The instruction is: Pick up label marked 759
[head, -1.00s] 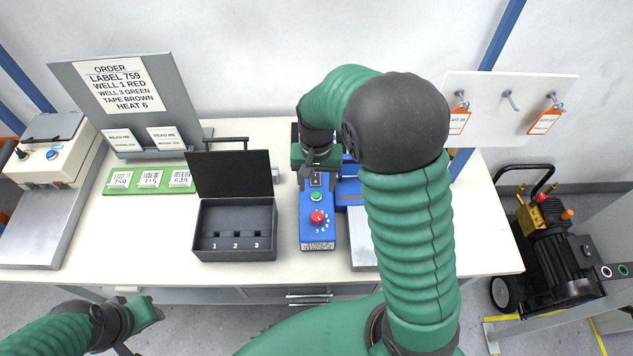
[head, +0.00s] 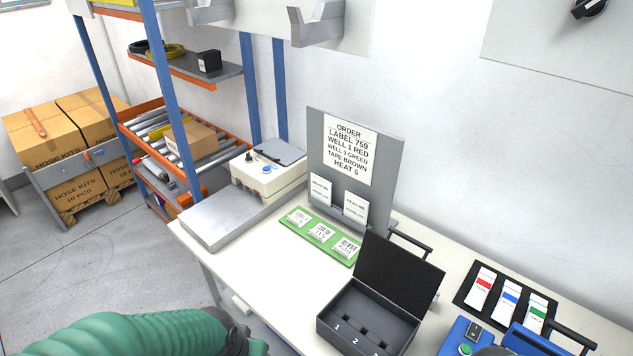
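My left arm's green sleeve and dark wrist show at the bottom left, in front of the table. Its gripper is below the picture edge. My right gripper is not in view.
An open black box (head: 365,318) with numbered wells stands right of the tray. A white machine (head: 268,178) with a metal plate (head: 225,218) stands to the left. A black mat with coloured strips (head: 508,297) and a blue device (head: 466,337) are at the right.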

